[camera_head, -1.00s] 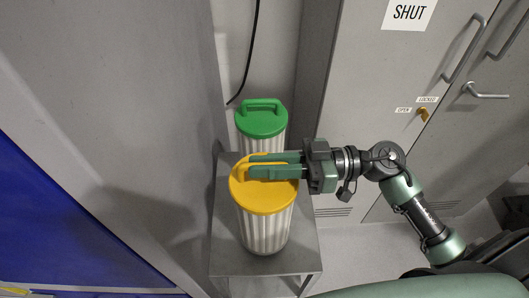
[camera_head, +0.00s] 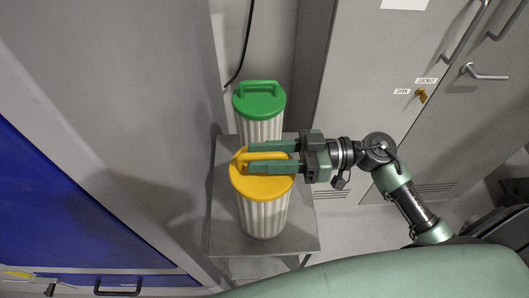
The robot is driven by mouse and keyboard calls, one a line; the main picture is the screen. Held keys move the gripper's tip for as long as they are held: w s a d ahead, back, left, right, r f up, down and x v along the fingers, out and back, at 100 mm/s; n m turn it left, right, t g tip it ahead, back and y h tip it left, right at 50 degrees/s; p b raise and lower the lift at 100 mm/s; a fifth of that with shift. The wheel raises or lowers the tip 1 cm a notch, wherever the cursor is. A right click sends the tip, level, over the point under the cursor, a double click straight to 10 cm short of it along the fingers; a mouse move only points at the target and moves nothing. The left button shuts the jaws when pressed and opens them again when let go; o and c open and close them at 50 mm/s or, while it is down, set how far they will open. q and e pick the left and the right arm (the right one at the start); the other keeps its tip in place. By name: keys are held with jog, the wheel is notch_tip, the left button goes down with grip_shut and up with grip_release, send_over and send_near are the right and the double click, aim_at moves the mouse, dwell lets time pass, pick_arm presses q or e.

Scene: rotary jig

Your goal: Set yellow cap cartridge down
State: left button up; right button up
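The yellow cap cartridge (camera_head: 263,213) is a white pleated cylinder with a yellow lid and handle. It stands upright on a small grey table (camera_head: 228,240), towards its front. My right gripper (camera_head: 250,158) reaches in from the right over the yellow lid. Its two green fingers are apart, one on each side of the handle (camera_head: 264,156), with a gap showing. Part of the handle and lid is hidden by the fingers. My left gripper is not in view.
A green cap cartridge (camera_head: 260,128) stands just behind on the same table. Grey wall panels rise close on the left. Grey cabinet doors (camera_head: 375,60) with handles are at the right. A blue panel (camera_head: 70,210) is at the far left. A black cable (camera_head: 245,45) hangs behind.

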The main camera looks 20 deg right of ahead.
jog(key=shift+d+f, duration=0.1)
jog(key=shift+d, duration=0.25)
jog(key=b+v, duration=0.4)
jog(key=v, duration=0.7)
jog(key=shift+d, duration=0.2)
